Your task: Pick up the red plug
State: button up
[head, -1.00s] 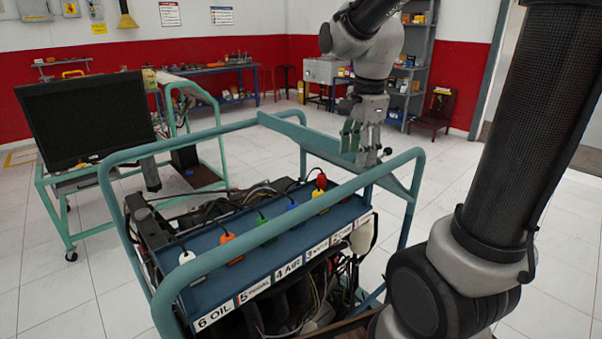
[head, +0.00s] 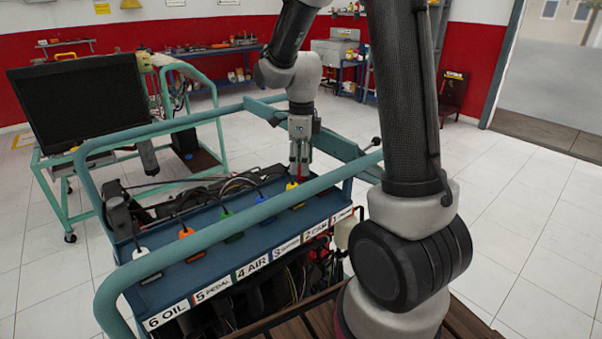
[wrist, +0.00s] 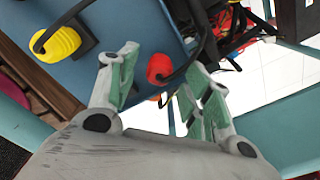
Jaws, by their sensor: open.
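The red plug (wrist: 159,68) shows in the wrist view between and just beyond the fingertips of my gripper (wrist: 163,88), with a dark cable running from it. The gripper is open, one green-padded finger on each side of the plug. I cannot tell whether either finger touches it. In the head view my gripper (head: 299,170) points down at the far right end of the blue panel (head: 208,262). There the fingers mostly hide the red plug.
A yellow plug (head: 292,187) stands close beside the gripper and shows in the wrist view (wrist: 62,42). Blue, green, orange and white plugs continue along the panel. Teal frame rails (head: 240,205) surround the engine trainer. Dark cables lie behind the plugs.

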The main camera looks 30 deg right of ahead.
jog(key=shift+f, duration=0.75)
jog(key=c, duration=1.1)
jog(key=shift+o, duration=0.2)
jog(key=shift+r, duration=0.1)
